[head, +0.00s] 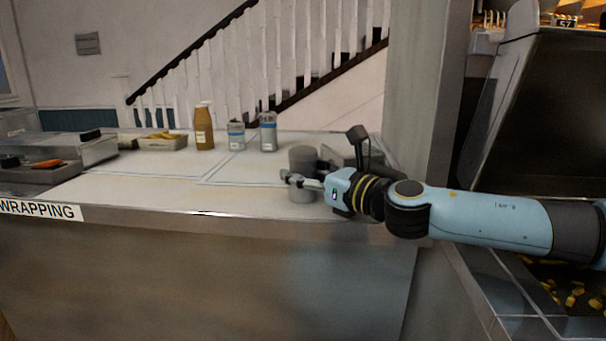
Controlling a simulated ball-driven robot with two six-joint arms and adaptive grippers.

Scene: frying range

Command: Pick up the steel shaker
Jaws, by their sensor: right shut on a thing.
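The steel shaker (302,158) is a grey cylinder standing upright near the right end of the counter. My right gripper (300,181) reaches in from the right and is shut on the shaker at about its middle. The fingers and wrist hide part of its side. The shaker's base appears to be at the counter top, though I cannot tell whether it touches. My left gripper is not in view.
A brown bottle (204,128) and two blue-grey containers (236,135) (268,132) stand behind to the left. A food tray (163,143) and a steel unit (75,150) are further left. A pillar (425,90) rises at right. The counter's front middle (150,190) is clear.

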